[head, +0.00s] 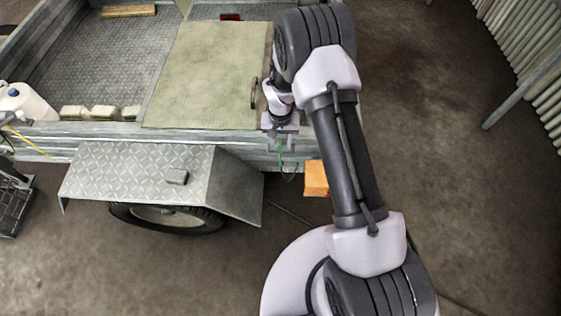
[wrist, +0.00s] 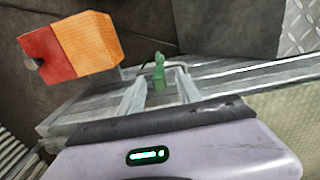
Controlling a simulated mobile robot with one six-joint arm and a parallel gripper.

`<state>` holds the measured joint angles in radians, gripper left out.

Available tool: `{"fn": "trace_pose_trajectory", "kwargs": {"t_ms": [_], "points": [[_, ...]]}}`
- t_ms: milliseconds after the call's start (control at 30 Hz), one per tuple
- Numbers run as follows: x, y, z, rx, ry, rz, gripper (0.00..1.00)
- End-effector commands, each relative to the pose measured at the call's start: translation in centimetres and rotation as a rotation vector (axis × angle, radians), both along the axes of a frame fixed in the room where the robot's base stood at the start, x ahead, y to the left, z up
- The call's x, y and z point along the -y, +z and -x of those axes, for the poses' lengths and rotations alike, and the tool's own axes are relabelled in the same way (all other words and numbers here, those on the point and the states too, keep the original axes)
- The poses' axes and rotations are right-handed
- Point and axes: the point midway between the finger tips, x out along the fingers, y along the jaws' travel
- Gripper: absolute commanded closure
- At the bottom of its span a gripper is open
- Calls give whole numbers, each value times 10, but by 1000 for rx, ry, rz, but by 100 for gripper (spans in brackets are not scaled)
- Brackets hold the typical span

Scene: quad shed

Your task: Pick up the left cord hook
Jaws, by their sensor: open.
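A small green hook-like piece (wrist: 158,75), which looks like the cord hook, shows in the wrist view at the trailer's edge. In the head view a thin green shape (head: 281,157) hangs below my gripper against the trailer's side, with a thin loop under it. I cannot tell whether another hook is in view. My gripper (wrist: 159,88) is open, with one pale finger on each side of the green piece. I cannot tell whether either finger touches it. In the head view my gripper (head: 280,130) is at the trailer's edge, partly covering that spot.
An orange and red light block (wrist: 90,48) sits close to the fingers; it also shows in the head view (head: 316,178). A greenish panel (head: 205,75) with a handle covers part of the trailer. Floor at right is clear.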

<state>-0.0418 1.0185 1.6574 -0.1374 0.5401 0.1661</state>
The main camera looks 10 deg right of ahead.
Motion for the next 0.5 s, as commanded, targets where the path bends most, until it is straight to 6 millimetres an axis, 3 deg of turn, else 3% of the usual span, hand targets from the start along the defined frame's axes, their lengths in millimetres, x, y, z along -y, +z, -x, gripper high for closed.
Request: {"fn": "trace_pose_trajectory", "kwargs": {"t_ms": [33,100,267,500], "points": [[0,-16,0,-1,1,0,59],[0,-23,0,0,1,0,59],[0,-21,0,1,1,-1,59],[0,-21,0,1,1,-1,100]]}}
